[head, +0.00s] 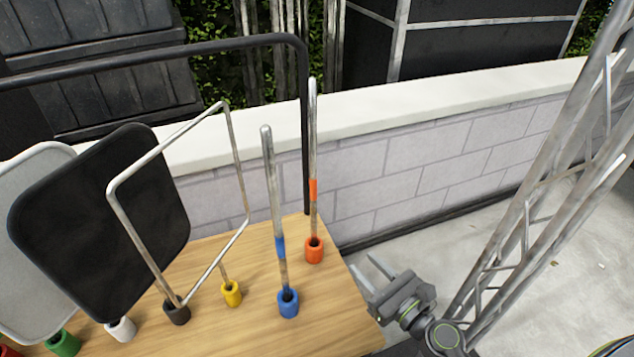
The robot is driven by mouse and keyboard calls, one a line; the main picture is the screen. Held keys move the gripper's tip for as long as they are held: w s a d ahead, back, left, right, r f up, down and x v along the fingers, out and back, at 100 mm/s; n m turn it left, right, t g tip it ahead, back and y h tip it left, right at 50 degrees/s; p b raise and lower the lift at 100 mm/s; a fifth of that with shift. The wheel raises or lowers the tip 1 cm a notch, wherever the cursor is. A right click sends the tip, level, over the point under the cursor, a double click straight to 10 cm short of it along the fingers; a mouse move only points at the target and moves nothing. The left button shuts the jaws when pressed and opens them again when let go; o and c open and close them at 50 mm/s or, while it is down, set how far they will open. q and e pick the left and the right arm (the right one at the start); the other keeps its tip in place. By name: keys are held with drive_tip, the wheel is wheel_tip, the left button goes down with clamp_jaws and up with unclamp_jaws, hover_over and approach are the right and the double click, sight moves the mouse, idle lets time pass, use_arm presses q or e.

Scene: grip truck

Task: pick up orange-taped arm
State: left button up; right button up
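The orange-taped arm (313,140) is a thin metal rod with a band of orange tape low on it. It stands upright in an orange holder (314,250) near the right end of the wooden board. My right gripper (367,272) is to the right of the orange holder and lower in the picture, by the board's right edge. Its two fingers are apart with nothing between them. It does not touch the rod. My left gripper is not in view.
A blue-taped rod (270,180) stands in a blue holder (288,303) just left. A yellow holder (231,293), a wire frame (112,200) and a black panel (90,230) are further left. A black rail (304,120) rises behind. A metal truss (545,190) stands right.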

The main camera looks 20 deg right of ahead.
drive_tip(key=p, duration=0.1)
approach(316, 219)
drive_tip(key=x, duration=0.5)
drive_tip(key=shift+w+d+f, duration=0.1)
drive_tip(key=shift+w+f, duration=0.05)
drive_tip(key=shift+x, duration=2.35)
clamp_jaws()
